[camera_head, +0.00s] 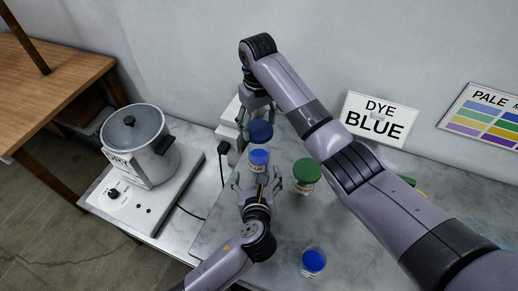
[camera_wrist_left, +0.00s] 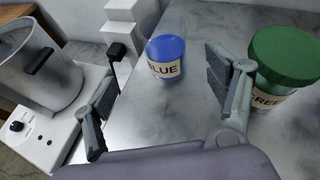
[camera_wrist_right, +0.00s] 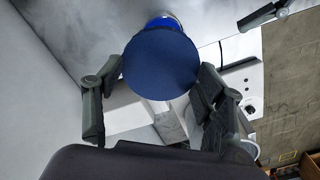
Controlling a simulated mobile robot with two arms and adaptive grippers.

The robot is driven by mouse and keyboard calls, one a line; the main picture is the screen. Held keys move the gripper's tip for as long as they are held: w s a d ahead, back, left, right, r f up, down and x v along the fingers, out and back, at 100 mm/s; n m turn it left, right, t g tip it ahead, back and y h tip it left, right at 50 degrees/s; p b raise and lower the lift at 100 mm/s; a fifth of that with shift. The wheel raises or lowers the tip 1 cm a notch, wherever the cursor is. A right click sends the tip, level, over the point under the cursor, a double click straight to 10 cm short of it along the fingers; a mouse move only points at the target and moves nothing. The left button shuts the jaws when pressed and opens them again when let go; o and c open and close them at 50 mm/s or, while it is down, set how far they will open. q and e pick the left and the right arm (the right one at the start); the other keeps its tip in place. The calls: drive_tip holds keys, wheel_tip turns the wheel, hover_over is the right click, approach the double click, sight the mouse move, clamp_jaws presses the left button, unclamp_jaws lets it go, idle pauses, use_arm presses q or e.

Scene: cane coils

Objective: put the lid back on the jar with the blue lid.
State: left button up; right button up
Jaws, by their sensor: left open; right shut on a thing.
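The dark blue lid (camera_head: 260,131) is held by my right gripper (camera_head: 257,116), near and partly beyond the open jar. In the right wrist view the lid (camera_wrist_right: 160,65) sits between the fingers, hiding most of the jar. The jar labelled BLUE (camera_head: 258,158) stands upright on the table with bright blue contents and no lid on it. My left gripper (camera_head: 258,183) is open on the near side of this jar. In the left wrist view the jar (camera_wrist_left: 166,60) stands ahead of the spread fingers, not gripped. The lid's height above the jar is unclear.
A jar with a green lid (camera_head: 306,172) stands close right of my left gripper. A glass with blue contents (camera_head: 313,262) is at the near edge. A pot (camera_head: 138,145) on a hotplate (camera_head: 125,205) stands left. My right arm crosses above the table's right half.

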use_arm(q)
drive_tip(key=m, duration=0.1)
use_arm(e)
drive_tip(key=shift+r, duration=0.1)
drive_tip(key=shift+s+r, duration=0.25)
drive_tip(key=shift+s, duration=0.15)
use_arm(q)
approach(259, 148)
drive_tip(key=x, duration=0.6)
drive_tip(key=shift+w+f, duration=0.25)
drive_tip(key=shift+w, duration=0.1)
use_arm(e)
drive_tip(key=shift+w, duration=0.15)
use_arm(q)
drive_tip(key=c, duration=1.8)
use_arm(e)
drive_tip(key=shift+f, duration=2.6)
use_arm(q)
drive_tip(key=shift+a, duration=0.1)
use_arm(e)
drive_tip(key=shift+f, duration=0.9)
